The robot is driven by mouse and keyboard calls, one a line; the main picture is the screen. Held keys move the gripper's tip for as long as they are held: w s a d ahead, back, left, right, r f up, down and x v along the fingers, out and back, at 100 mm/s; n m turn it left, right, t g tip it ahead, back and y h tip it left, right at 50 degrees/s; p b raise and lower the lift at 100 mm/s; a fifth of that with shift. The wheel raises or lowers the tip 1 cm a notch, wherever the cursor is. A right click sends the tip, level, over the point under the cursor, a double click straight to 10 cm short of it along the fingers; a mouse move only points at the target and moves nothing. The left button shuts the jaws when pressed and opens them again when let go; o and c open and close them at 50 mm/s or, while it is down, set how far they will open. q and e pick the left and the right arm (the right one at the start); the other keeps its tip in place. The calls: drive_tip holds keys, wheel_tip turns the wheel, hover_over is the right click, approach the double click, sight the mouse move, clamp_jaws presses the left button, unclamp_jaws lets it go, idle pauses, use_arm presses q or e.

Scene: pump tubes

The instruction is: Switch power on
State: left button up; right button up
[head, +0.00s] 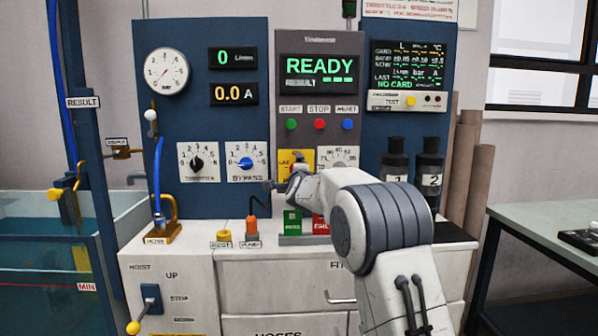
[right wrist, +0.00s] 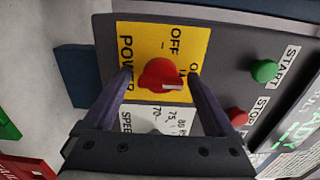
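The power switch is a red knob (right wrist: 162,75) on a yellow plate (right wrist: 140,42) marked POWER, OFF and a partly hidden label that looks like ON. Its white mark points to the right in the right wrist view, towards the finger on that side. My right gripper (right wrist: 161,82) is open, with one finger on each side of the knob; I cannot tell whether they touch it. In the head view the yellow plate (head: 284,157) is partly hidden by my right gripper (head: 272,186), and the knob is hidden. My left gripper is not in view.
The green START button (right wrist: 264,71) and red STOP button (right wrist: 237,116) are close to the right finger. A speed dial (head: 338,157) is right of the plate. The display (head: 319,72) reads READY. Black bottles (head: 396,165) and an orange plug (head: 252,227) stand nearby.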

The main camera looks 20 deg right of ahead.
drive_tip(key=b+v, duration=0.1)
drive_tip(key=v, duration=0.9)
drive_tip(key=shift+s, duration=0.25)
